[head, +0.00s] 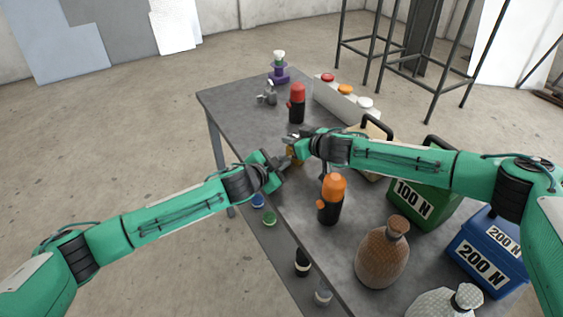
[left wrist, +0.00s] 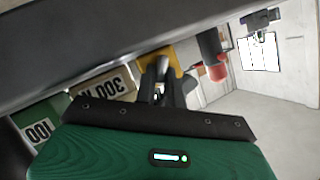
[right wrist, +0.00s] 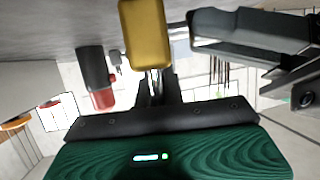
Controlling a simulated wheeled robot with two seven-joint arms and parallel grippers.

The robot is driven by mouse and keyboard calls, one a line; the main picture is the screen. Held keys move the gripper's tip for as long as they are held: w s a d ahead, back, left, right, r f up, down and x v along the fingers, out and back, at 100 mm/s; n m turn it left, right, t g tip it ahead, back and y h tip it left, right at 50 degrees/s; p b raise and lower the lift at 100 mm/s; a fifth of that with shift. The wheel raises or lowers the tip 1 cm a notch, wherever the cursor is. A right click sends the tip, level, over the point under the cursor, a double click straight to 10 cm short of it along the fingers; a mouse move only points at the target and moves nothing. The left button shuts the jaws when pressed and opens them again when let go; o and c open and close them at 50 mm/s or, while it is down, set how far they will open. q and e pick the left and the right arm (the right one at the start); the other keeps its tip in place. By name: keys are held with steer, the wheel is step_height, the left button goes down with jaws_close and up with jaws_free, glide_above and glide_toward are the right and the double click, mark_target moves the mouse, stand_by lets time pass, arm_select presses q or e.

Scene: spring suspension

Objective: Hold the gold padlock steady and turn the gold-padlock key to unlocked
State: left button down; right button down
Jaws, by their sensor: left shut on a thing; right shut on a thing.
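The gold padlock (right wrist: 146,35) is a blocky gold body in the right wrist view, right at the tips of my right gripper (right wrist: 156,78). A silver part, seemingly its shackle, is between those fingers, which are shut. In the head view the padlock (head: 294,156) is mostly hidden between my right gripper (head: 291,139) and my lower left gripper (head: 284,163). In the left wrist view gold (left wrist: 155,56) shows behind the tips of my left gripper (left wrist: 163,82). It is shut on a small grey piece, seemingly the key, largely hidden; its turn cannot be told.
The grey table (head: 240,110) carries a red-capped bottle (head: 297,103), an orange-capped bottle (head: 331,198), a brown jug (head: 382,253), a green box (head: 425,195) and a blue box (head: 487,252). A white block with coloured buttons (head: 345,101) stands behind. The far left tabletop is fairly clear.

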arm_select(q)
steer(key=c, duration=1.5)
jaws_free()
steer(key=shift+s, duration=0.1)
steer(key=shift+v, duration=5.95)
steer(key=shift+d, duration=0.1)
steer(key=shift+c, duration=0.3)
